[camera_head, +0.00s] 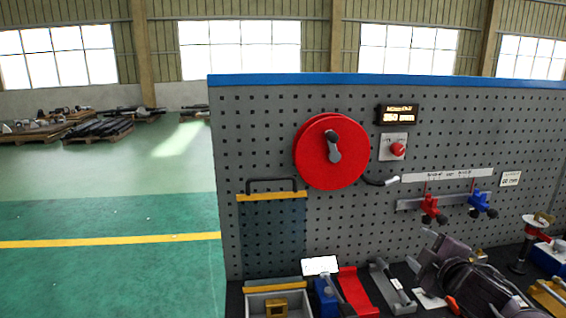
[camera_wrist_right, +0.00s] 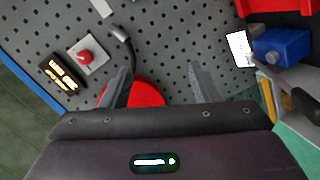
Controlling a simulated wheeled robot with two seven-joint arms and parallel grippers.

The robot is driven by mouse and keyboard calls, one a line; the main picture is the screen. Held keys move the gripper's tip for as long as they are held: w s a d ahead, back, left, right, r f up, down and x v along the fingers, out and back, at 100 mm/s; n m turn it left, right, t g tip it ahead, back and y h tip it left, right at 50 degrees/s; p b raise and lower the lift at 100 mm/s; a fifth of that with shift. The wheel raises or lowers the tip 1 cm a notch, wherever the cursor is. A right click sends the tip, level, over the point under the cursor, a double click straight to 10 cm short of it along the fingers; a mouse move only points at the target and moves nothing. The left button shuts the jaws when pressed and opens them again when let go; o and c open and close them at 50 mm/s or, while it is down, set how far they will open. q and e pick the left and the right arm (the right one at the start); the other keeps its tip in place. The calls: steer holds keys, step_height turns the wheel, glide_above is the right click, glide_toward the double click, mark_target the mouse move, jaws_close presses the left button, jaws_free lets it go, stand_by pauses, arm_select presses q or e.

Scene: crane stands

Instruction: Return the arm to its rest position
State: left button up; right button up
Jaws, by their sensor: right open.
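My right arm comes in from the lower right of the head view, in front of the pegboard's lower right part. My right gripper (camera_head: 418,248) points up and to the left there. My left gripper is in neither view.
A grey pegboard (camera_head: 255,130) carries the red reel (camera_head: 312,165), a display (camera_head: 397,115), a red knob (camera_head: 398,149), and red (camera_head: 430,207) and blue (camera_head: 480,202) clamps. On the bench below are a grey tray (camera_head: 262,297) and a red holder (camera_head: 357,290). Open floor lies left.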

steer(key=s+a+f+m+g+h, duration=0.1)
steer(key=s+a+f+m+g, duration=0.4)
steer(key=s+f, duration=0.6)
steer(key=s+a+f+m+g, duration=0.3)
steer(key=s+f, duration=0.3)
steer(key=s, duration=0.4)
steer(key=s+a+f+m+g, duration=0.3)
steer(key=s+f+m+g, duration=0.15)
steer(key=s, duration=0.45)
step_height(320, 180, down, 30)
steer(key=s+n, duration=0.1)
steer(key=s, duration=0.1)
steer(key=s+d+f+g, duration=0.1)
steer(key=s+d+f, duration=0.1)
steer(key=s+f, duration=0.7)
steer(key=s+d+f, duration=0.1)
steer(key=s+f, duration=0.8)
steer(key=s, duration=0.1)
steer(key=shift+d+f+g, duration=0.2)
steer(key=shift+d+g, duration=0.15)
steer(key=shift+n, duration=0.25)
